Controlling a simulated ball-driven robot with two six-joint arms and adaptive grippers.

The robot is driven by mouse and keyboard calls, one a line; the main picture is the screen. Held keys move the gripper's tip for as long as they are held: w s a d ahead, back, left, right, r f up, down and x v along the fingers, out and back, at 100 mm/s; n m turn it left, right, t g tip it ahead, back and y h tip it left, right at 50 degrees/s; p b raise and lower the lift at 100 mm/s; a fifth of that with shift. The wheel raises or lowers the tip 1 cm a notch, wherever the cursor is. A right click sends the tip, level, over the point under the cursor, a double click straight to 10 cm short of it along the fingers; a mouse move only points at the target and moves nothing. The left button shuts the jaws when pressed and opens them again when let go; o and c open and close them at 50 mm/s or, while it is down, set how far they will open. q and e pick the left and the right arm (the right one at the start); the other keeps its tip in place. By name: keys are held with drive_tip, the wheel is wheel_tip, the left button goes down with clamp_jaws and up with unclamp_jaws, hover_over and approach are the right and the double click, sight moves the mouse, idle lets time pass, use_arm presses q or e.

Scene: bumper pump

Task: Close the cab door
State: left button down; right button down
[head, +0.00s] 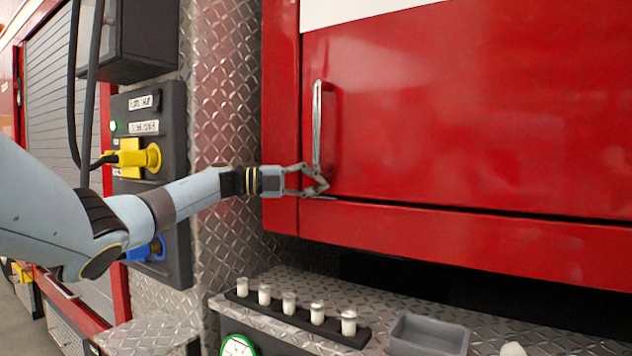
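The red cab door (470,110) fills the right of the head view. It sits close to its red frame (281,110), with a dark seam along its bottom edge. A vertical silver handle (317,125) stands near the door's left edge. My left gripper (322,187) is at the handle's lower end, in front of the door. Its fingers bend together at the tips and hide the bottom of the handle. I see nothing clearly held between them, and cannot tell whether they touch the handle or door. My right gripper is not in view.
Below the door, a diamond-plate bumper (275,285) carries a black rack with several white-capped cylinders (289,302) and a grey bin (428,335). A dark panel (172,105) with a yellow plug (133,158) and a blue connector (147,250) stands left, behind my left arm.

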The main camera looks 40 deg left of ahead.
use_arm(q)
drive_tip(key=shift+w+a+r+n, duration=0.25)
drive_tip(key=shift+a+r+n, duration=0.05)
drive_tip(key=shift+a, duration=0.15)
drive_tip(key=shift+s+a+f, duration=0.15)
drive_tip(key=shift+s+a, duration=0.05)
drive_tip(key=shift+s, duration=0.05)
drive_tip(key=v, duration=0.6)
drive_tip(key=shift+s+f, duration=0.15)
drive_tip(key=shift+s, duration=0.3)
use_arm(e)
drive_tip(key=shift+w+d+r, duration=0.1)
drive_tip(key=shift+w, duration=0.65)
use_arm(q)
drive_tip(key=shift+s+d, duration=0.1)
drive_tip(key=shift+d, duration=0.1)
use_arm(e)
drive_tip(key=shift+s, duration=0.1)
